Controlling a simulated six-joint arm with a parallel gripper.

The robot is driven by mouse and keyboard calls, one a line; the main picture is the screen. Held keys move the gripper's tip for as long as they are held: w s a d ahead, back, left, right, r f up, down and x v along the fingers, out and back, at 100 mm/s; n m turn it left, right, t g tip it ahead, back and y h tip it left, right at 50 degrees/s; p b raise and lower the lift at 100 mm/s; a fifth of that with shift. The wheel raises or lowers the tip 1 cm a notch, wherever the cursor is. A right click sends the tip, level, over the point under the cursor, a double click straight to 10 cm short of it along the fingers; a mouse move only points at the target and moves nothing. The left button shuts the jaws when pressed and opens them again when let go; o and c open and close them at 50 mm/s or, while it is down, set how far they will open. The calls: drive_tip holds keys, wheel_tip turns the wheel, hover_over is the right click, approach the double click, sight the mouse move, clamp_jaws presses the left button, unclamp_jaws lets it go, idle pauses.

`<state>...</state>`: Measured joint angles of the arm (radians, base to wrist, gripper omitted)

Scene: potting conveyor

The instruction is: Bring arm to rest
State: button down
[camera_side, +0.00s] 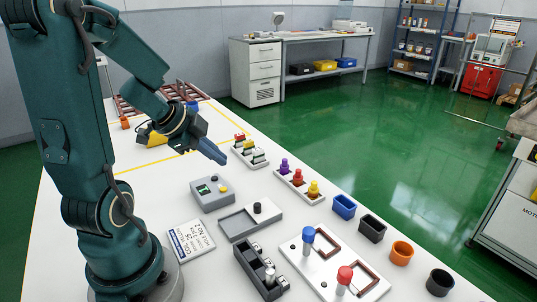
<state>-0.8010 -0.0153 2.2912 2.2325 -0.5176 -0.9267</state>
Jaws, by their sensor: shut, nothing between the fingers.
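My gripper (213,152) hangs from my green arm above the middle of the white table (215,285). Its blue-grey fingers are shut with nothing between them and point down to the right. It is apart from the things on the table. A white holder with several red, green and white pieces (250,150) stands just to its right.
A tray with purple, red and yellow knobs (298,182), a blue bin (344,207), a black bin (372,228), an orange cup (401,251) and a black cup (440,282) line the right.

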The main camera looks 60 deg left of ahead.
drive_tip(key=w+d+r+n+t+y, duration=0.1)
drive_tip(key=w+d+r+n+t, duration=0.2)
drive_tip(key=r, duration=0.4)
drive_tip(key=w+d+r+t+y, duration=0.2)
drive_tip(key=w+d+r+t, duration=0.15)
drive_tip(key=d+r, duration=0.2)
drive_tip(key=s+d+f+n+g+h, duration=0.2)
drive_tip(key=s+d+f+g, duration=0.1)
drive_tip(key=s+d+g, duration=0.1)
drive_tip(key=s+d+f+n+g+h, duration=0.1)
drive_tip(key=s+d+f+n+g, duration=0.2)
drive_tip(key=s+d, duration=0.3)
drive_tip(key=s+g, duration=0.1)
drive_tip(key=s, duration=0.2)
drive_tip(key=shift+d+f+h, duration=0.2)
drive_tip(key=shift+f+h, duration=0.2)
drive_tip(key=shift+s, duration=0.1)
